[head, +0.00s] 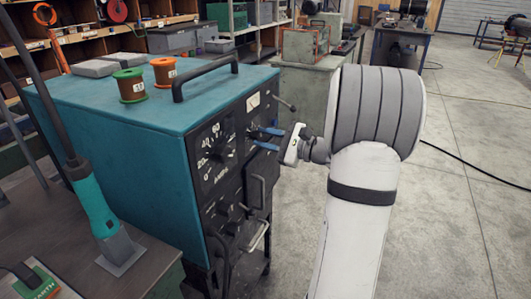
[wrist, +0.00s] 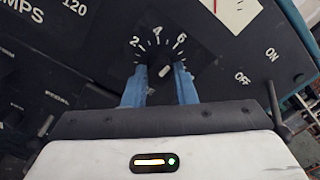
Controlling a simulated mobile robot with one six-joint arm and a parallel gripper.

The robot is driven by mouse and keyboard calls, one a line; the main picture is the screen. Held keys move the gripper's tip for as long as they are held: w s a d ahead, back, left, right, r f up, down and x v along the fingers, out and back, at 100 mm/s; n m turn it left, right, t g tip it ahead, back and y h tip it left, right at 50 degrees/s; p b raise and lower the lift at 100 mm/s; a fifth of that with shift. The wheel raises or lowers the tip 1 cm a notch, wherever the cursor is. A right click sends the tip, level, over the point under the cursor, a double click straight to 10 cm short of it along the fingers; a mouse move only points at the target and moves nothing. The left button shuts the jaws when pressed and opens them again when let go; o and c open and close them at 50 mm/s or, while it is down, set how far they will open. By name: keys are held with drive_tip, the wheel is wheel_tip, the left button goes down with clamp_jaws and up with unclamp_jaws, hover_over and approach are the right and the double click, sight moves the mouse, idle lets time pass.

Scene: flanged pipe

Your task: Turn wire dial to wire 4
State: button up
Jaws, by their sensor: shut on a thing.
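The wire dial (wrist: 163,75) is a small dark knob with a white mark, on the black front panel of a teal machine (head: 120,150). Its scale shows 2, 4 and 6 in the wrist view. The white mark slants up and to the right; which number it points at is hard to tell. My gripper (wrist: 160,84) has its two blue fingers on either side of the knob, shut on it.
A large amps dial (head: 213,152) is left of my gripper on the panel. An on/off switch lever (wrist: 299,78) is to the right in the wrist view. Two wire spools (head: 164,71) and a black handle (head: 205,76) are on the machine's top. Floor at right is mostly clear.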

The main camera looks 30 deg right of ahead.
drive_tip(key=n+b, duration=0.2)
drive_tip(key=b, duration=0.1)
drive_tip(key=n+b, duration=0.2)
drive_tip(key=b, duration=0.1)
drive_tip(key=n+b, duration=0.2)
drive_tip(key=b, duration=0.1)
drive_tip(key=shift+f, duration=0.35)
drive_tip(key=n+b, duration=0.2)
drive_tip(key=b, duration=0.1)
drive_tip(key=shift+r+b, duration=0.2)
drive_tip(key=shift+b, duration=0.1)
drive_tip(key=shift+r+n, duration=0.15)
drive_tip(key=shift+n, duration=0.25)
drive_tip(key=o, duration=1)
drive_tip(key=p+v, duration=0.1)
drive_tip(key=v, duration=0.6)
drive_tip(key=shift+s+d, duration=0.25)
drive_tip(key=shift+s, duration=0.1)
